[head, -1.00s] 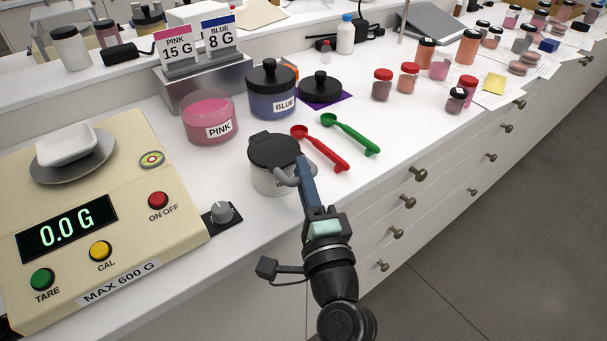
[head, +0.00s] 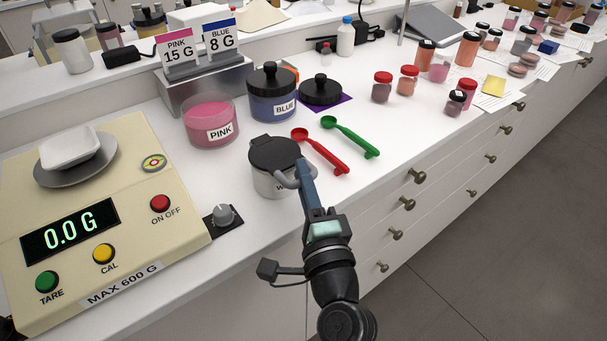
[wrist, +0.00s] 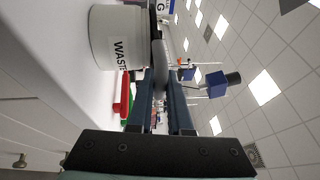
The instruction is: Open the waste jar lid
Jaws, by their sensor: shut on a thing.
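The waste jar (head: 268,186) is a white pot standing near the counter's front edge, and its label is partly hidden by my gripper in the head view. Its dark lid (head: 274,152) lies over the jar's mouth and looks shut or nearly so; I cannot tell whether there is a small gap. A grey curved handle (head: 283,181) sticks out at the lid's front right. My gripper (head: 302,172) is shut on this handle. In the wrist view the jar (wrist: 112,40) stands sideways at the upper left, with the handle (wrist: 160,62) between my fingers (wrist: 160,82).
A red scoop (head: 325,155) and a green scoop (head: 352,138) lie right of the jar. The pink jar (head: 208,128) and blue jar (head: 270,103) stand behind. The scale (head: 120,240) and a knob box (head: 222,220) are left.

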